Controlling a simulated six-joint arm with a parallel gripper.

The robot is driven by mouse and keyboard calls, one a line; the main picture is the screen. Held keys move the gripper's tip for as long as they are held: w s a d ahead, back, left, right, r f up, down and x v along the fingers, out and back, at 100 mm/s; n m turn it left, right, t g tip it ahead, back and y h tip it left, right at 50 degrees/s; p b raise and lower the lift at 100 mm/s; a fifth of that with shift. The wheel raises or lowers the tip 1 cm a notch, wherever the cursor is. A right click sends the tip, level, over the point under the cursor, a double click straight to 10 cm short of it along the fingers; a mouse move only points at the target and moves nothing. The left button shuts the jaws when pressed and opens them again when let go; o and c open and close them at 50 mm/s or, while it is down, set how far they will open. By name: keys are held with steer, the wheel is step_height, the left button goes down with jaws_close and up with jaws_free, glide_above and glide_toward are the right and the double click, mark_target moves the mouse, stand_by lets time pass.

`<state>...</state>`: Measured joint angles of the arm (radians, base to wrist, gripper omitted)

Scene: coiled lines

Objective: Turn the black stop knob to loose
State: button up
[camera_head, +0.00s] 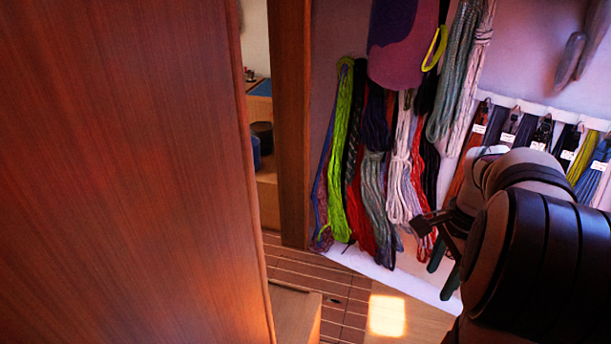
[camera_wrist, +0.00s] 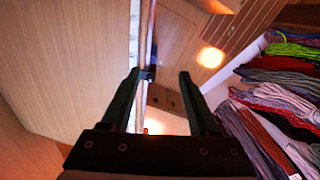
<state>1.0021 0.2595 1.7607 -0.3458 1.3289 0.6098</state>
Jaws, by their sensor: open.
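In the wrist view a small black piece (camera_wrist: 149,74) sits against a long narrow upright strip or rail, beside my left fingertip. It looks like the stop knob, but its shape and any markings are too small to read, so its setting cannot be told. My gripper (camera_wrist: 160,74) is open, its two dark fingers apart with nothing clasped between them. The black piece appears between the fingertips, nearer the left one; whether they touch cannot be told. In the head view my gripper (camera_head: 440,282) points down in front of the hanging lines, and I cannot make out the knob there.
A large reddish wooden panel (camera_head: 125,170) fills the left of the head view. Coiled lines (camera_head: 375,165) hang in several colours beside my arm. A rack of labelled straps (camera_head: 540,130) is at the right. The plank floor (camera_head: 320,290) is partly clear.

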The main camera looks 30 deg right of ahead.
steer(key=s+d+f+m, duration=0.2)
steer(key=s+d+m, duration=0.2)
steer(key=s+d, duration=0.3)
steer(key=f, duration=0.5)
steer(key=w+f, duration=0.1)
steer(key=f, duration=1)
steer(key=shift+w+d, duration=0.3)
steer(key=shift+d, duration=0.1)
jaws_close()
